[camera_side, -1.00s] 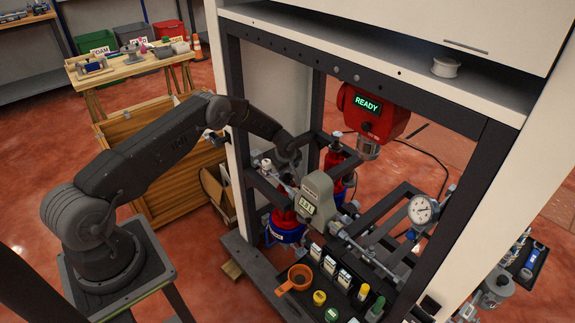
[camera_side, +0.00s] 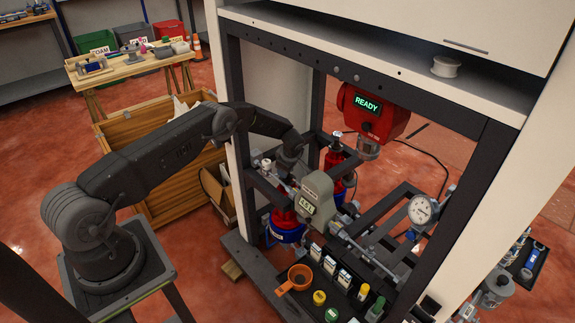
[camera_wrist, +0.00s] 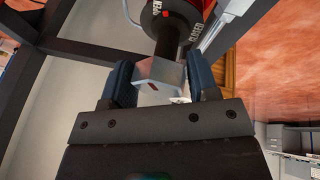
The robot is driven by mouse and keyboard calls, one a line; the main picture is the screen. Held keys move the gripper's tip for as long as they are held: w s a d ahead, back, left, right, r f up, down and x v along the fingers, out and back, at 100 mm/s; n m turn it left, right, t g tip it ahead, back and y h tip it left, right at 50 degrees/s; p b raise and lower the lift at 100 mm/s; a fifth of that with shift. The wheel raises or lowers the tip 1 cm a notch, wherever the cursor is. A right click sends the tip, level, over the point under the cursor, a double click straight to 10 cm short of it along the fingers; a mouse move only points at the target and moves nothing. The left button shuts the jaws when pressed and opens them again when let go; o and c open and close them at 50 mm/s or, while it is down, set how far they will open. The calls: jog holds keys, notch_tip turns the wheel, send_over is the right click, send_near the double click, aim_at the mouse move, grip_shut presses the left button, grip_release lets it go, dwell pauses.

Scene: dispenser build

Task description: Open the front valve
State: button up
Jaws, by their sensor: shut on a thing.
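The valve handle (camera_wrist: 157,76) is a light grey block with a small red mark, on a dark stem in the wrist view.
A dark frame (camera_side: 233,110) surrounds the work. A red unit (camera_side: 372,112) reading "READY" hangs behind. Red and blue vessels (camera_side: 286,232) stand below. A pressure gauge (camera_side: 422,209) is at the right.

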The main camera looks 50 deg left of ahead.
jog(key=shift+n, duration=0.6)
jog(key=shift+w+d+g, duration=0.1)
jog(key=shift+g, duration=0.2)
jog(key=o, duration=0.9)
jog(key=shift+c, duration=0.2)
jog(key=shift+r, duration=0.1)
jog(key=shift+r, duration=3.4)
